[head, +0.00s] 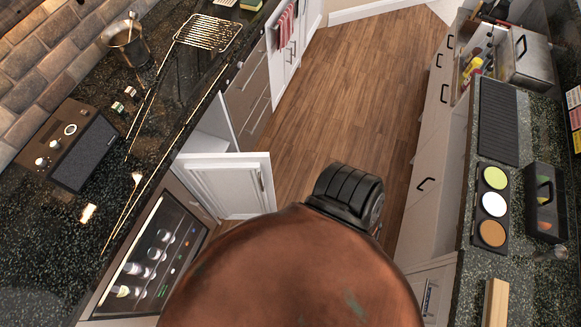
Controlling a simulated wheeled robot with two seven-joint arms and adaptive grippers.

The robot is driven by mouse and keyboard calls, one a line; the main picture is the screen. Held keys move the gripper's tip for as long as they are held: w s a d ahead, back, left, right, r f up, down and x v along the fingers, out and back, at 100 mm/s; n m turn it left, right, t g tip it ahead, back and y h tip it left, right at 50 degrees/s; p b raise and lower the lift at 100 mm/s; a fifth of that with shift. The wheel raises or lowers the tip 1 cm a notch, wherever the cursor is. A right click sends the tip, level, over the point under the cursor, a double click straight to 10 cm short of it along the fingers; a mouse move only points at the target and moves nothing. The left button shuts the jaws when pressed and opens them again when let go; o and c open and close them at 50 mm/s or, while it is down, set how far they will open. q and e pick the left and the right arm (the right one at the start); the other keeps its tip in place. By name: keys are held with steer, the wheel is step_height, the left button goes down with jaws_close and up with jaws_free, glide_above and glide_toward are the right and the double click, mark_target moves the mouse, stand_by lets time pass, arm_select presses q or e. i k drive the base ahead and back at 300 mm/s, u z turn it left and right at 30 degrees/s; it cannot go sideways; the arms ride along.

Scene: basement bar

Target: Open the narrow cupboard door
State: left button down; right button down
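A narrow white cupboard door (222,190) with a raised panel stands swung out from the left counter run into the aisle. Its slim metal handle (262,181) is near the right edge of the door. Part of the pale cupboard interior (213,130) shows behind the door, under the dark counter. Neither of my grippers is in view, so I cannot see where they are relative to the door.
A glass-fronted drinks cooler (155,255) is beside the open door. Drawers (250,95) lie beyond it. White cabinets (432,150) line the right side. A large rounded copper-coloured surface fills the bottom centre.

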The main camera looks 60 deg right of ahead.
mark_target(236, 186)
steer(key=k, duration=0.45)
steer(key=z, duration=1)
steer(key=i, duration=0.55)
steer(key=z, duration=0.05)
